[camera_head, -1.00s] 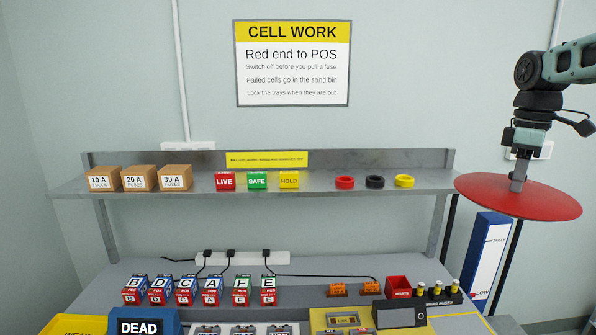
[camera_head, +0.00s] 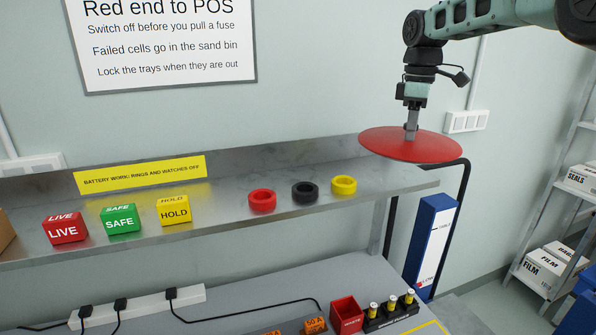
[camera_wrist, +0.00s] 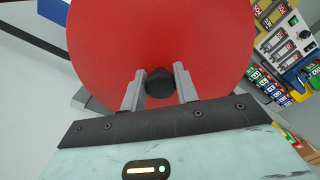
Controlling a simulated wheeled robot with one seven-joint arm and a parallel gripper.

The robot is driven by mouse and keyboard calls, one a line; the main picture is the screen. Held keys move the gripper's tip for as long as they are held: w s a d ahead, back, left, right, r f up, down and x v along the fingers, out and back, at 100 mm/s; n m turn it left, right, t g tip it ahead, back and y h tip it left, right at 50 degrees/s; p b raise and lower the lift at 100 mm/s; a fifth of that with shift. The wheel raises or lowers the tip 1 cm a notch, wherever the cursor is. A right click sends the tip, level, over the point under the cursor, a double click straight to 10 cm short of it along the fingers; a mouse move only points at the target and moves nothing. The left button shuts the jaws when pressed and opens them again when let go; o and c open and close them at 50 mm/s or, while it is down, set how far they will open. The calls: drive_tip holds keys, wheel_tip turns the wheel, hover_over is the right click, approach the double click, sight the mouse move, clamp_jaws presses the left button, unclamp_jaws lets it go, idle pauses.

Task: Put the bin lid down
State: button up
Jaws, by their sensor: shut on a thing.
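The bin lid (camera_head: 385,146) is a red round disc, held roughly level in the air at the right end of the metal shelf. It fills much of the wrist view (camera_wrist: 160,35). My gripper (camera_head: 412,130) is above it, and its two fingers (camera_wrist: 160,88) are closed on a dark round knob (camera_wrist: 159,82) at the lid's middle. The bin that the lid belongs to is not clearly visible.
The metal shelf (camera_head: 225,215) holds red, black and yellow rings and the LIVE, SAFE and HOLD blocks. A tall blue and white box (camera_head: 430,245) stands below the lid. A rack with FILM boxes (camera_head: 550,268) is at the right. Floor shows between them.

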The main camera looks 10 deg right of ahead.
drive_tip(key=shift+f+p, duration=1.7)
drive_tip(key=shift+f, duration=3.25)
drive_tip(key=o, duration=1.1)
drive_tip(key=shift+s+f, duration=0.1)
